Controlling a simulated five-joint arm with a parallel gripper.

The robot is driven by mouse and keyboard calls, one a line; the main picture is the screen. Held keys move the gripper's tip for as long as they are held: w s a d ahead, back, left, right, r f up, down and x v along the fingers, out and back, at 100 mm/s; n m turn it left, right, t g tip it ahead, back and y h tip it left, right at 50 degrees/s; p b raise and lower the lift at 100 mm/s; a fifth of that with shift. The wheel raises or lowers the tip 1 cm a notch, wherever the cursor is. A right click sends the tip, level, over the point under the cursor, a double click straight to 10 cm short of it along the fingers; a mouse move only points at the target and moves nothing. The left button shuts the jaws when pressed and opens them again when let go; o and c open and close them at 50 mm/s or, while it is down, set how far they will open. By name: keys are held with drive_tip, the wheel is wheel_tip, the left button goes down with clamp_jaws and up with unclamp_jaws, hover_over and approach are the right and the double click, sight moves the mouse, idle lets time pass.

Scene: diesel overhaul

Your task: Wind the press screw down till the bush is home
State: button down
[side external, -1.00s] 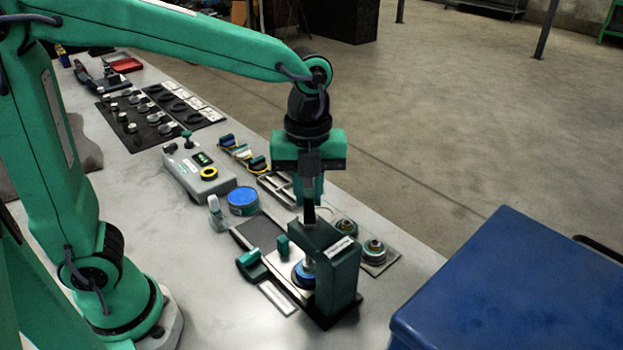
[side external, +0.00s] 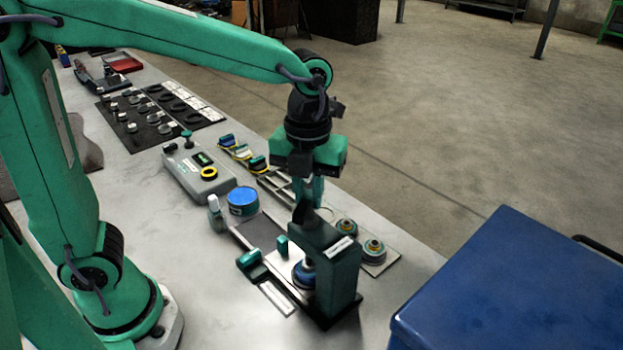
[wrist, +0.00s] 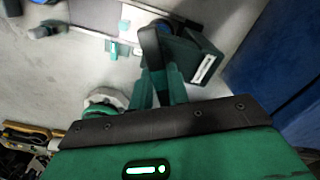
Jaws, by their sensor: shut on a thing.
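The green press frame (side external: 340,270) stands on a dark base near the right end of the bench. It also shows in the wrist view (wrist: 192,58). My gripper (side external: 305,208) is above the press, pointing down, shut on the top of the press screw. In the wrist view my gripper (wrist: 158,75) has its fingers close together at the dark screw handle (wrist: 152,45). A blue round part (side external: 304,274) sits under the press on a light plate. The bush and its seating cannot be made out clearly, as the press frame and screw hide them.
Two round parts on a plate (side external: 374,250) stand right behind the press. A blue-lidded tin (side external: 242,200), a small bottle (side external: 215,213) and a grey control box (side external: 200,172) lie to the left. A large blue box (side external: 510,290) stands at the right.

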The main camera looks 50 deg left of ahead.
drive_tip(key=shift+m, duration=1.6)
drive_tip(key=c, duration=1.4)
unclamp_jaws()
drive_tip(key=shift+o, duration=0.2)
drive_tip(key=shift+r, duration=2.7)
drive_tip(key=shift+n, duration=0.4)
